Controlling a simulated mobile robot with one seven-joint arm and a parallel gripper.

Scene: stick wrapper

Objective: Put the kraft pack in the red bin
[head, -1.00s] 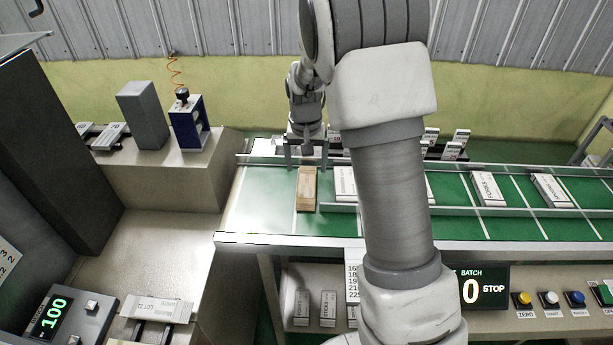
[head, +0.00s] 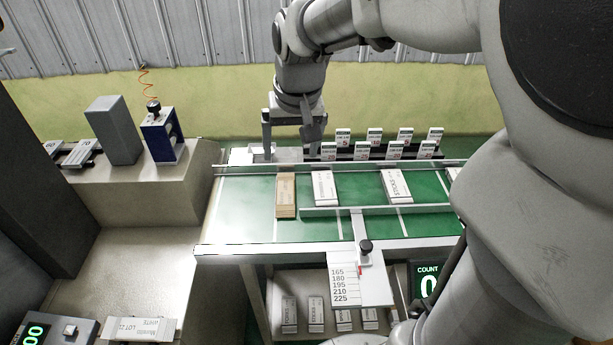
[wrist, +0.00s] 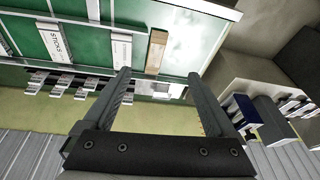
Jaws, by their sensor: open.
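The kraft pack (head: 286,195) is a brown, narrow box lying on the green conveyor belt near its left end. It also shows in the wrist view (wrist: 157,52), beyond and between the fingertips. My gripper (head: 291,150) is open and empty. In the head view it hangs above the far edge of the belt, behind the kraft pack and apart from it. Its two fingers also show in the wrist view (wrist: 158,75). I cannot make out a red bin in any view.
White packs (head: 323,188) lie on the belt to the right of the kraft pack. A metal guide rail (head: 378,209) runs along the belt. Small labelled cards (head: 374,138) stand behind it. A blue device (head: 166,136) and a grey block (head: 114,130) stand on the left bench.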

